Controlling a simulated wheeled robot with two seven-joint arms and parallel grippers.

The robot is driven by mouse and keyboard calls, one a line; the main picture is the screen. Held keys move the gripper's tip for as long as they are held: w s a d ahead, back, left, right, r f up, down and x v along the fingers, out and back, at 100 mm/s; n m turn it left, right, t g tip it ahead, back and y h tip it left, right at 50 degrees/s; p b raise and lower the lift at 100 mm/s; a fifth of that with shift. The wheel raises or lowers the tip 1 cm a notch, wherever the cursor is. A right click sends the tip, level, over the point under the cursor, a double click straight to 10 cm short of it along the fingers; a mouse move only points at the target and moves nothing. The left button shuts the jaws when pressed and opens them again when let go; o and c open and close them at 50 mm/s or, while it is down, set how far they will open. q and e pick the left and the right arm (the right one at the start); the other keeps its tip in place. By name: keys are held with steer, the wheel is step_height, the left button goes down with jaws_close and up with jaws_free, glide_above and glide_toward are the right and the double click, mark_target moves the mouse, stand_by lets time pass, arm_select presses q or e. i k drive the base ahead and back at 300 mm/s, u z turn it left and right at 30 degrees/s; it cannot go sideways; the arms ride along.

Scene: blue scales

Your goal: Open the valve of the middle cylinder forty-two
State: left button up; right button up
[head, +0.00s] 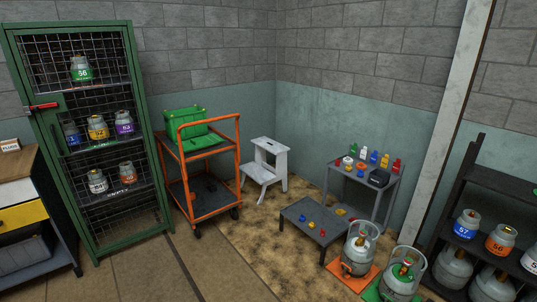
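A green mesh cage (137,150) stands at the left with small grey cylinders on its shelves. On its middle shelf a cylinder with a yellow label (97,127) sits between a blue-labelled one (71,133) and a purple-labelled one (124,122). The yellow label's number is too small to read surely; no 42 is clearly legible elsewhere. The cylinder's valve is small behind the mesh, and its setting cannot be told. The cage's red handle (42,106) is on its left side; the mesh front looks shut. Neither of my grippers is in view.
An orange trolley (188,185) with a green crate (185,128) stands right of the cage. A grey step stool (265,170), low table (311,222) and large cylinders (359,250) are further right. Floor before the cage is clear.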

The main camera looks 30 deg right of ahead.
mark_target(362, 233)
steer(key=z, duration=0.45)
steer(key=i, duration=1.2)
steer(key=z, duration=2.05)
steer(key=i, duration=1.2)
steer(key=z, duration=0.9)
